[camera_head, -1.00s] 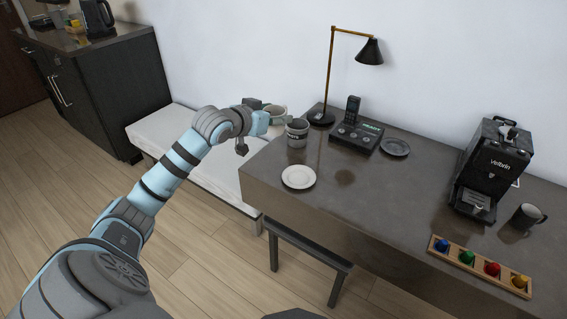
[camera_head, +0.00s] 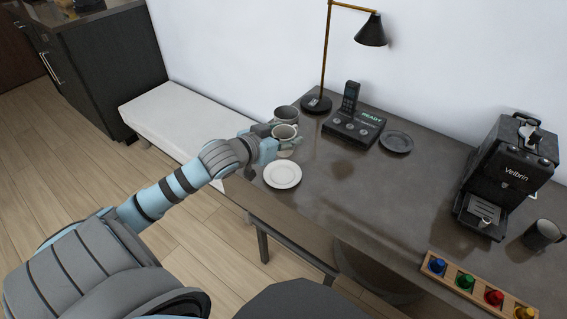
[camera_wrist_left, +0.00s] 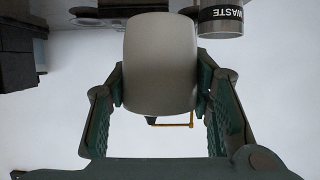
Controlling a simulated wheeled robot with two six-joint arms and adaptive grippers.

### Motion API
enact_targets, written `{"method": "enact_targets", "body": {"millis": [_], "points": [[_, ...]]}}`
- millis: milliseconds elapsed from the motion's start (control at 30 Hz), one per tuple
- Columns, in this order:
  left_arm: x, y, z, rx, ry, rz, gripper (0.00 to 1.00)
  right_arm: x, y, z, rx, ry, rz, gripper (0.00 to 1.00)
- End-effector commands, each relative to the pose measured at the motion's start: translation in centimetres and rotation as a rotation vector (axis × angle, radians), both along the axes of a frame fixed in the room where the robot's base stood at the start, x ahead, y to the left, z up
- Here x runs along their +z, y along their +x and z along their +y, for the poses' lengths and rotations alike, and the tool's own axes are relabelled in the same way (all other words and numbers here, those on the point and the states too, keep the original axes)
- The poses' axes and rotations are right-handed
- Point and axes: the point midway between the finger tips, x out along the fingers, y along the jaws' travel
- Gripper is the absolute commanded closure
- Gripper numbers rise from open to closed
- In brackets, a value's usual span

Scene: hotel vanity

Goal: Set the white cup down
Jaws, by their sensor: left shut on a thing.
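My left gripper (camera_head: 283,142) is shut on the white cup (camera_head: 285,131), at the left end of the dark vanity top (camera_head: 330,205). The cup is upright, just behind a white saucer (camera_head: 283,174) and in front of a grey waste bin (camera_head: 287,114). In the left wrist view the pale cup (camera_wrist_left: 160,62) sits between the two green-padded fingers (camera_wrist_left: 165,95). I cannot tell whether its base touches the vanity top. The fingers hide part of the cup in the head view. My right gripper is not in view.
A lamp (camera_head: 370,33), a phone dock (camera_head: 353,126) and a dark saucer (camera_head: 397,141) stand at the back. A coffee machine (camera_head: 507,175), a dark mug (camera_head: 542,234) and a wooden capsule rack (camera_head: 478,290) are at the right. The middle of the top is clear.

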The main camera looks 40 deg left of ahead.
Motion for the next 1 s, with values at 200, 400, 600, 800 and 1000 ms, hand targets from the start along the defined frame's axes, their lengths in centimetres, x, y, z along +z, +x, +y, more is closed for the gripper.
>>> {"method": "enact_targets", "body": {"millis": [200,400,600,800,1000], "points": [[-5.2,-0.1,0.1,0.001,0.002,-0.001,0.84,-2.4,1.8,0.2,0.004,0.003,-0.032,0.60],[-8.8,-0.2,0.2,0.004,0.001,0.002,0.84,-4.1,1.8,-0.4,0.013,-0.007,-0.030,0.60],[-9.4,-0.1,0.2,0.002,0.003,-0.001,0.84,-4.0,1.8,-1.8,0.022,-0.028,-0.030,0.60],[-9.6,-0.1,0.2,0.003,0.002,0.001,0.52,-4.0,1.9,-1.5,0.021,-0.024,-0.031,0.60],[-9.6,-0.1,0.2,0.003,0.003,0.000,0.33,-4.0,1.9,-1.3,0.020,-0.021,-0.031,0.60]]}}
